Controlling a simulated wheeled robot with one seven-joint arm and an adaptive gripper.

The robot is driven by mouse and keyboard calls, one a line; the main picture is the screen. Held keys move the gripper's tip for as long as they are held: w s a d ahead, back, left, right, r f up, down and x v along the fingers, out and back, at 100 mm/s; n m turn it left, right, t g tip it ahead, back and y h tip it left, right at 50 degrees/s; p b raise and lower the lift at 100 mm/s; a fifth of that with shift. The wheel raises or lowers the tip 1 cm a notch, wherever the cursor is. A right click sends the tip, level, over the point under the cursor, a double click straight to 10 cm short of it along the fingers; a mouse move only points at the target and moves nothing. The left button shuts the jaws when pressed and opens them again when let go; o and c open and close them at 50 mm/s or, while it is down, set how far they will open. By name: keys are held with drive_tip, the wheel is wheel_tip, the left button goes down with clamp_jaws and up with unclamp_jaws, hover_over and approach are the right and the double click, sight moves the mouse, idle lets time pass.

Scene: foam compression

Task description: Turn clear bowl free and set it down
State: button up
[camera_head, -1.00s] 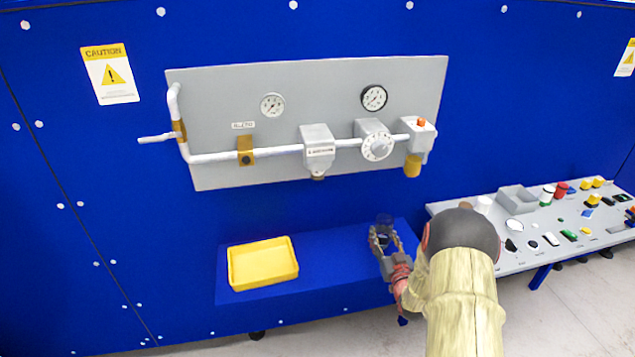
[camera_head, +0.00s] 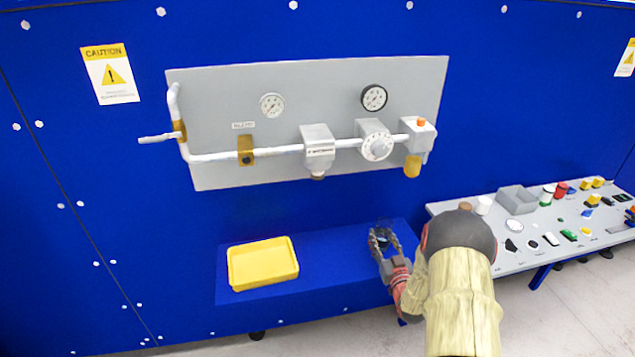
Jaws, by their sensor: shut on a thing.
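My gripper (camera_head: 381,237) is low over the right part of the blue shelf (camera_head: 335,252), its fingers pointing away from me. It is shut on the clear bowl (camera_head: 383,239), which shows only as a small dark, see-through shape between the fingertips. Most of the bowl is hidden by the fingers. I cannot tell whether the bowl touches the shelf. Above, the grey panel (camera_head: 230,100) carries a white pipe, a filter housing (camera_head: 318,147), a regulator with a round dial (camera_head: 376,144) and an end block with a yellow-brown cup (camera_head: 413,166) below it.
A yellow tray (camera_head: 263,283) stands on the left of the shelf, and the shelf between it and my gripper is bare. At the right is a grey table (camera_head: 515,262) with several small parts. The blue wall (camera_head: 110,200) rises behind the shelf.

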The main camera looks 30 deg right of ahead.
drive_tip(key=shift+f, duration=0.2)
drive_tip(key=o, duration=1.6)
drive_tip(key=shift+o, duration=0.2)
drive_tip(key=shift+p+v, duration=0.7)
drive_tip(key=shift+v, duration=3.85)
drive_tip(key=s+a+r+p, duration=0.3)
drive_tip(key=s, duration=0.8)
drive_tip(key=shift+s, duration=0.25)
drive_tip(key=shift+a, duration=0.15)
